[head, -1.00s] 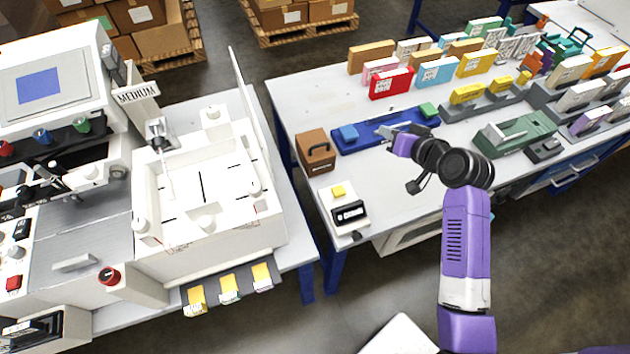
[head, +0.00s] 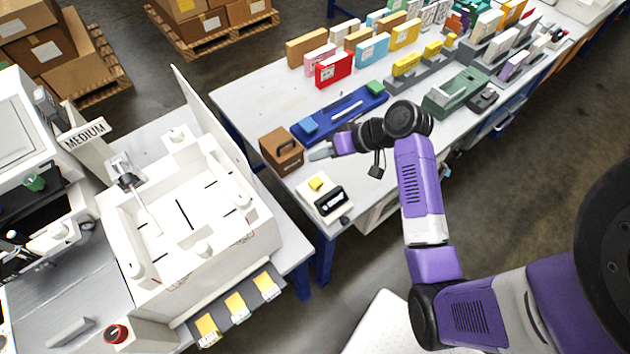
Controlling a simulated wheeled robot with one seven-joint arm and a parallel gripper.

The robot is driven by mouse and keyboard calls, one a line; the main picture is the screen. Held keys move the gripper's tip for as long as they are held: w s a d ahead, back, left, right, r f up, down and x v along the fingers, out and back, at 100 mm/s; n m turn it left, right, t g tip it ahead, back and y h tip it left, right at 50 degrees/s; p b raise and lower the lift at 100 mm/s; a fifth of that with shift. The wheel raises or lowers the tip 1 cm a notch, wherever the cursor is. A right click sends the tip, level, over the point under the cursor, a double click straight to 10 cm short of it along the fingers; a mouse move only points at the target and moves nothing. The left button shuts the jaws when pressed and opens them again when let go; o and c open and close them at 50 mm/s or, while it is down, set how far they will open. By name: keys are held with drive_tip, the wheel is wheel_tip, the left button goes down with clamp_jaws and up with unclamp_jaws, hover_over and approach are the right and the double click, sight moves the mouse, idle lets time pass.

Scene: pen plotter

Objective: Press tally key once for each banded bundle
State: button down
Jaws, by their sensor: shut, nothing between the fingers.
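The tally counter (head: 337,200) is a small white box with a dark display, near the left front of the right-hand table. Its yellow key (head: 316,184) stands on top. My gripper (head: 318,153) is shut and empty, beside the brown box, behind and above the key in the picture and apart from it. Three yellow bundles lie in a row on the dark shelf at the white machine's front: a left one (head: 207,328), a middle one (head: 236,306) and a right one (head: 265,284). Each has pale marking at its lower end; I cannot tell which are banded.
A brown box (head: 281,150) with a handle stands close to my gripper. Behind it lies a long blue tray (head: 358,109) with a blue and a green block. Colored boxes, such as a red one (head: 333,69), line the table's back. The white machine (head: 225,270) stands left, across a gap.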

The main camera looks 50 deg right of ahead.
drive_tip(key=shift+f, duration=0.1)
drive_tip(key=b, duration=0.7)
hover_over(319, 183)
wheel_tip(319, 183, down, 7)
drive_tip(key=shift+r, duration=0.1)
drive_tip(key=shift+f+b, duration=0.45)
drive_tip(key=shift+f, duration=0.45)
drive_tip(key=shift+f, duration=0.1)
idle(0.9)
drive_tip(key=shift+f, duration=0.3)
drive_tip(key=shift+f+b, duration=0.4)
drive_tip(key=shift+f, duration=0.2)
idle(0.7)
idle(0.4)
drive_tip(key=shift+r+p, duration=1)
drive_tip(key=shift+p, duration=0.1)
drive_tip(key=shift+r, duration=0.15)
